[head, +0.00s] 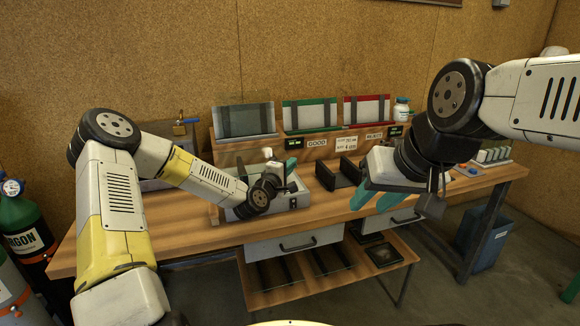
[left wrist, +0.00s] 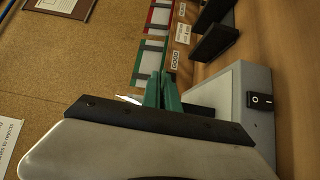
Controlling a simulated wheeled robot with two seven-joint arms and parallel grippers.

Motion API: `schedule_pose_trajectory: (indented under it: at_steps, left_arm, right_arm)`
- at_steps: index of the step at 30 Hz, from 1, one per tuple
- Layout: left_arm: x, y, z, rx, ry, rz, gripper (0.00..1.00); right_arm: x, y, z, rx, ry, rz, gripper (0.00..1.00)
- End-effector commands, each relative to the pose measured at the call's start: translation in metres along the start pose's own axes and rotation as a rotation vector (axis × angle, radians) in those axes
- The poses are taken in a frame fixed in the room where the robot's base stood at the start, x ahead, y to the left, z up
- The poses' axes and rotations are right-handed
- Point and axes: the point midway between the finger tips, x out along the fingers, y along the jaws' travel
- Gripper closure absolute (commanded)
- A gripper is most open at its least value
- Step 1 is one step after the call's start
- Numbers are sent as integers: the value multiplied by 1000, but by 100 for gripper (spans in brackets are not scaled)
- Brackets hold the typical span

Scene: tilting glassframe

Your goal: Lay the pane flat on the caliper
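A grey glass-like pane (head: 245,120) leans in the rack at the back left of the bench; I take it for the pane. A light grey box with a rocker switch (head: 293,203) stands on the bench in front, perhaps the caliper; my left wrist hides much of it. The box also shows in the left wrist view (left wrist: 258,82). My left gripper (head: 290,166) is over this box. Its teal fingers (left wrist: 163,92) look close together, with no pane seen between them. My right gripper (head: 376,197) hangs at the bench's front edge, fingers apart and empty.
A green-framed rack (head: 310,114) and a red-framed rack (head: 367,110) stand at the back, above GOOD and REJECT labels. Dark upright holders (head: 338,175) stand mid-bench. A white bottle (head: 402,111) is at back right. Gas cylinders (head: 25,225) stand left of the bench.

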Motion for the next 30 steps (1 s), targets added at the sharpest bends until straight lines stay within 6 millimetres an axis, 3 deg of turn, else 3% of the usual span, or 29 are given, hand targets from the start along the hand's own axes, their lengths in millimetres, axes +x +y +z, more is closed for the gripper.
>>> schedule_pose_trajectory:
  at_steps: [4, 15, 21, 30]
  left_arm:
    - [29, -2, -10, 2, 1, 4, 100]
    - [59, -5, -20, 2, 1, 4, 100]
    - [59, -34, -20, 0, 1, 1, 100]
    - [59, -36, -20, 2, 0, 3, 100]
  right_arm:
    - [0, 0, 0, 0, 0, 0, 64]
    - [0, 0, 0, 0, 0, 0, 64]
    - [0, 0, 0, 0, 0, 0, 64]
    - [0, 0, 0, 0, 0, 0, 64]
